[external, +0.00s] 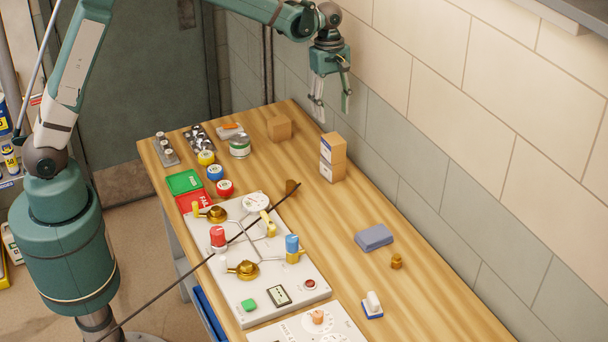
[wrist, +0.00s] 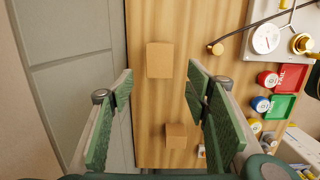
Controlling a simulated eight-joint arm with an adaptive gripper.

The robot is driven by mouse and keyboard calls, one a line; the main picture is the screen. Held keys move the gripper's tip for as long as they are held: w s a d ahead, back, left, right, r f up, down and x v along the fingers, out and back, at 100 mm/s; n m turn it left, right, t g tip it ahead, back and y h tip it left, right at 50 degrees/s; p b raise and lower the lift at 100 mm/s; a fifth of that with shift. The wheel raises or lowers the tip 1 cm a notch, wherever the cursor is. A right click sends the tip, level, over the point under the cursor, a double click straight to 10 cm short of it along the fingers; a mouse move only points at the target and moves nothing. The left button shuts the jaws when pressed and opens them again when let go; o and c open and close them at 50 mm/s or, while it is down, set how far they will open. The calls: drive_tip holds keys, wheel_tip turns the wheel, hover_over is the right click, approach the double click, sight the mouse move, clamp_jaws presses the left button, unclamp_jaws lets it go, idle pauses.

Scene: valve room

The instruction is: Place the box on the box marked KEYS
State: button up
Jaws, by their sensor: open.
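A small plain brown box (external: 279,128) sits alone on the wooden table near the wall; it also shows low in the wrist view (wrist: 175,136). Closer to the external camera is a stack of what look like two similar brown boxes, an upper box (external: 340,150) and a lower box (external: 338,170), with pale labels too small to read. The stack's top (wrist: 159,60) shows in the wrist view, in line with the gap between my fingers. My gripper (external: 331,110) is open and empty, pointing down above the table beside the wall; its fingers (wrist: 160,75) are wide apart.
A valve panel (external: 208,273) with a gauge, knobs and levers fills the table's middle. The tiled wall (external: 400,110) stands close behind the boxes.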

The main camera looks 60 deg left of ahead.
drive_tip(key=s+a+r+m+t, duration=0.2)
drive_tip(key=s+r+m, duration=0.2)
drive_tip(key=s+r, duration=0.55)
drive_tip(key=s+a+r+m+t, duration=0.15)
drive_tip(key=s+r+m, duration=0.35)
drive_tip(key=s, duration=0.7)
drive_tip(key=s+a+f+m+t, duration=0.1)
drive_tip(key=s+m, duration=0.3)
drive_tip(key=s, duration=0.8)
drive_tip(key=s+a+m+t+y, duration=0.1)
drive_tip(key=s+m, duration=0.4)
drive_tip(key=s, duration=0.7)
drive_tip(key=shift+a+f+t, duration=0.4)
drive_tip(key=shift+a+t, duration=0.1)
drive_tip(key=shift+t, duration=0.35)
